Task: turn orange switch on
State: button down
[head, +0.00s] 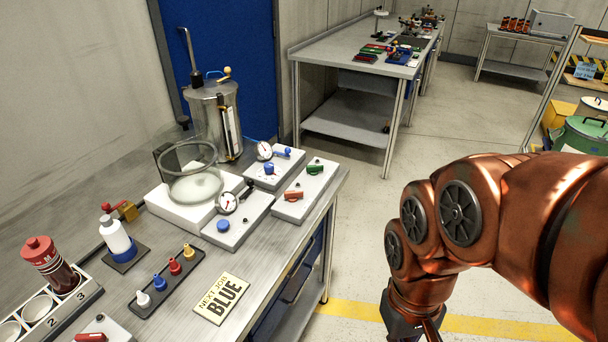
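An orange switch handle (293,196) sits on a white panel box (318,188) at the right end of the bench. It lies roughly sideways on the box. A green switch handle (315,169) is on the same box, behind the orange one, with a small dark knob in front. My gripper (425,334) shows only in part at the bottom edge, right of the bench and apart from the switch. Its fingertips are cut off by the frame, so I cannot tell whether it is open or shut.
Left of the switch box stand gauge boxes with blue knobs (223,225), a glass vessel (190,170) and a metal drum (215,115). Open floor separates my arm from the bench.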

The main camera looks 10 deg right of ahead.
aim_at(291, 196)
jog(key=u, duration=0.05)
jog(key=i, duration=0.7)
jog(key=u, duration=0.65)
